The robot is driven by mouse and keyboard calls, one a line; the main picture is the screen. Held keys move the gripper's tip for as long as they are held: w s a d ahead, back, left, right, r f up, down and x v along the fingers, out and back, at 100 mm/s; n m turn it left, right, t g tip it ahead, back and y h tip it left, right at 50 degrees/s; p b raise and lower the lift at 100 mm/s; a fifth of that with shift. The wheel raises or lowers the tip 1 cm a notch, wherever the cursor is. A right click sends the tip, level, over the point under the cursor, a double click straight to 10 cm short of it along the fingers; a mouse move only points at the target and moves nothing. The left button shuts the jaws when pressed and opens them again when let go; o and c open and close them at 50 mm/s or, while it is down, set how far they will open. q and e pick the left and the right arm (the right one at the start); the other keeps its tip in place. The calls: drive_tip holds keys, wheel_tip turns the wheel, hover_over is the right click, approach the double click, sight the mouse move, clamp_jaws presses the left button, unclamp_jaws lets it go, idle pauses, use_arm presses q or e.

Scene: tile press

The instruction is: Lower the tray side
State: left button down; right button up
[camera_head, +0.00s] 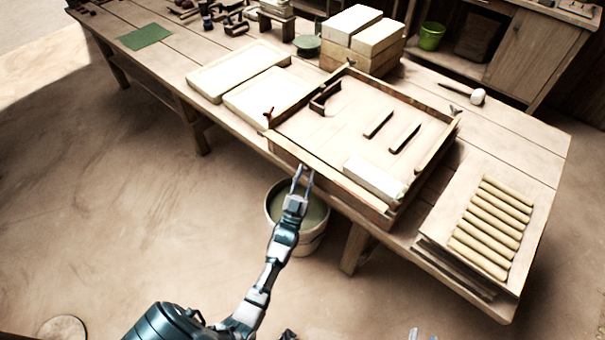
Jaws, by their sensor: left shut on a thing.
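The wooden tray (429,104) sits on the workbench, with its near side (340,185) facing me. A small red piece (268,113) is at its near left corner. My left gripper (304,170) reaches up to the near side and is shut on it, with its fingertips against the board's outer face and edge. The exact contact is too small to make out. Only the tips of what looks like my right gripper (421,335) show at the bottom edge, away from the tray, and its opening cannot be judged.
Inside the tray lie a pale block (375,180), dark strips (404,138) and a dark bracket (322,98). A bucket (313,225) stands on the floor below my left gripper. A board with several rollers (487,228) lies at right. Pale slabs (238,70) lie left of the tray.

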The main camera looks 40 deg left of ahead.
use_arm(q)
drive_tip(key=shift+s+r+p, duration=0.1)
drive_tip(key=shift+r+p, duration=0.25)
drive_tip(key=shift+p, duration=0.15)
use_arm(e)
drive_tip(key=s+f+g, duration=0.1)
drive_tip(key=f, duration=0.1)
drive_tip(key=s+d+f+g+h, duration=0.1)
drive_tip(key=g, duration=0.1)
drive_tip(key=shift+s+d+f, duration=0.1)
drive_tip(key=shift+s+f, duration=0.2)
drive_tip(key=shift+f, duration=0.05)
use_arm(q)
drive_tip(key=c, duration=1.2)
unclamp_jaws()
drive_tip(key=shift+g, duration=0.3)
drive_tip(key=shift+s+f, duration=0.1)
drive_tip(key=shift+f, duration=0.15)
drive_tip(key=v, duration=1.1)
drive_tip(key=shift+s+f, duration=0.2)
drive_tip(key=shift+s, duration=0.2)
